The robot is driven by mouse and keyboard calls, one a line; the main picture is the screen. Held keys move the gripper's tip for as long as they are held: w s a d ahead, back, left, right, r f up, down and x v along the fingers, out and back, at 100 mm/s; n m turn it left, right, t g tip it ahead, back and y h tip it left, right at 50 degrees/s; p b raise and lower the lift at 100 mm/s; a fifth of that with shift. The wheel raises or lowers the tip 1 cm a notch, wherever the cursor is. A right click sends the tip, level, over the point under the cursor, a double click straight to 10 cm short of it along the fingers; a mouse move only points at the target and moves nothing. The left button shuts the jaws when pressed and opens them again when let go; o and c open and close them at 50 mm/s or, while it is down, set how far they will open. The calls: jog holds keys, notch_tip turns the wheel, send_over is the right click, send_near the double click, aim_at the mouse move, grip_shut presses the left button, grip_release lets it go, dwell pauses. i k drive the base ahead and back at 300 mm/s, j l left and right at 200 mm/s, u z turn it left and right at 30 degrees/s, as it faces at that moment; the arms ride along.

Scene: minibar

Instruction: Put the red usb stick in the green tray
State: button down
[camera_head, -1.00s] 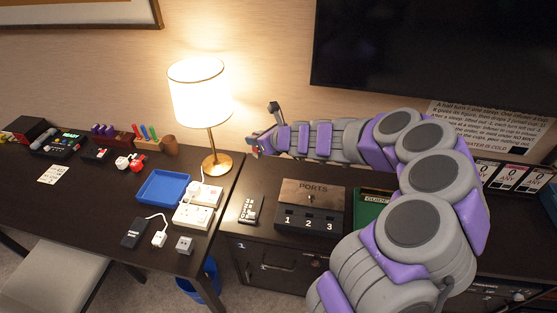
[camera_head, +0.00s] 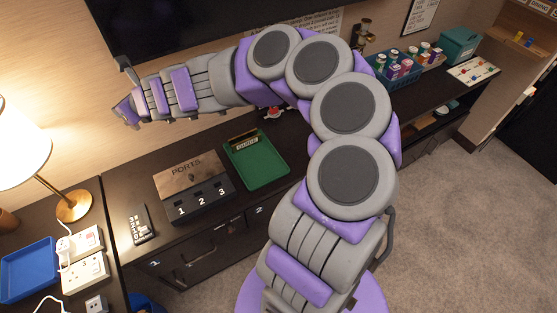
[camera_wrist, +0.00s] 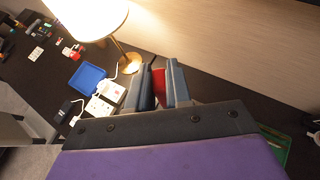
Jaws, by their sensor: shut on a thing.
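My gripper (camera_wrist: 159,88) is shut on the red usb stick (camera_wrist: 158,84), which shows as a red piece between the two fingers in the wrist view. In the head view my gripper (camera_head: 126,92) is raised near the wall, above the back of the counter, and the stick cannot be made out there. The green tray (camera_head: 270,178) lies on the counter to the right of the ports box, lower than my gripper and apart from it. A small label stands at its back edge. A green corner also shows at the lower right of the wrist view (camera_wrist: 275,145).
The ports box (camera_head: 195,187) and a remote (camera_head: 140,224) are left of the green tray. A blue tray (camera_head: 28,270), white sockets (camera_head: 85,270) and a lamp (camera_head: 72,204) are on the left desk. A bottle crate (camera_head: 398,72) stands farther right.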

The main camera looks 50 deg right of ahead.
aim_at(260, 164)
jog(key=i+j+z, duration=0.15)
jog(key=z, duration=0.25)
jog(key=j+z, duration=0.4)
jog(key=i+j+z, duration=0.1)
jog(key=j+z, duration=0.3)
jog(key=i+j, duration=0.1)
jog(key=j, duration=0.4)
